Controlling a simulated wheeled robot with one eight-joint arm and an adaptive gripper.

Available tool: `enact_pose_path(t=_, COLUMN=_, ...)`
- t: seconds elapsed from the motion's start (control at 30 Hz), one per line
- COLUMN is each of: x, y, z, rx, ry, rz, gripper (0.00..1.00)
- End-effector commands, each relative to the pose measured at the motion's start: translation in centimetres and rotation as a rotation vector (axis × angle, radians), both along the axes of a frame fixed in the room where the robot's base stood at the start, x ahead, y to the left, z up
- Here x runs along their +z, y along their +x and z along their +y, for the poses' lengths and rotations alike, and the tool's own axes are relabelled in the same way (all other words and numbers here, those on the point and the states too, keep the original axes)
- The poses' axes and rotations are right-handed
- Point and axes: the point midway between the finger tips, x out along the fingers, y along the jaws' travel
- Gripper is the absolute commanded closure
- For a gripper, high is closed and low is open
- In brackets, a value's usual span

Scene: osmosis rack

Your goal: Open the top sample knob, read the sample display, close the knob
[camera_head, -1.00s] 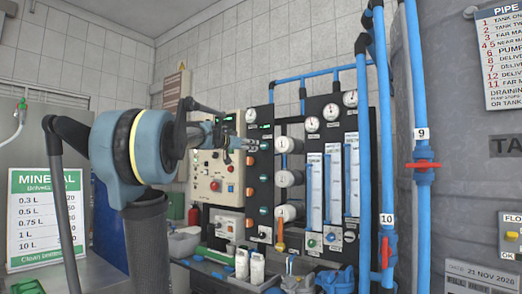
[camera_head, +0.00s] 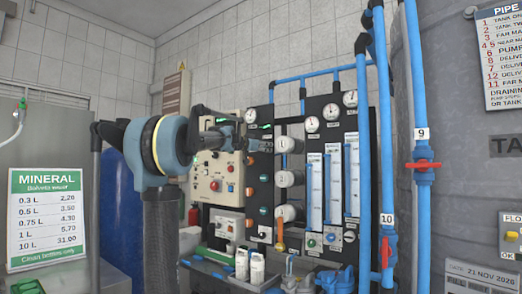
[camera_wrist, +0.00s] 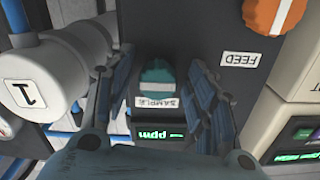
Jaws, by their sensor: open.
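The top sample knob is a teal knob (camera_wrist: 157,78) with a pale bar, seen in the wrist view on the dark panel above a "SAMPLE" label that appears upside down. My gripper (camera_wrist: 160,60) is open, with one finger on each side of the knob; whether either finger touches it I cannot tell. The sample display (camera_wrist: 160,132) shows green "ppm" text upside down, partly cut off by my gripper, so its number is not readable. In the head view my gripper (camera_head: 238,144) is at the upper part of the black panel and hides the knob.
An orange knob (camera_wrist: 273,14) by a "FEED" label is close by in the wrist view, with a white cylinder (camera_wrist: 30,92) marked 1 on the other side. Blue pipes (camera_head: 363,170) stand right of the panel. White bottles (camera_head: 257,268) stand below.

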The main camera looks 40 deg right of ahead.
Motion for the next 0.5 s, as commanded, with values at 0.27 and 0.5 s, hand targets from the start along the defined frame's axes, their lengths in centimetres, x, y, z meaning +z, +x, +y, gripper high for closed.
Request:
enact_pose_path(t=0.27, x=0.00, y=0.00, z=0.01, rx=0.000, ry=0.000, rz=0.000, gripper=0.72)
enact_pose_path(t=0.5, x=0.00, y=0.06, z=0.04, rx=0.001, ry=0.000, rz=0.001, gripper=0.93)
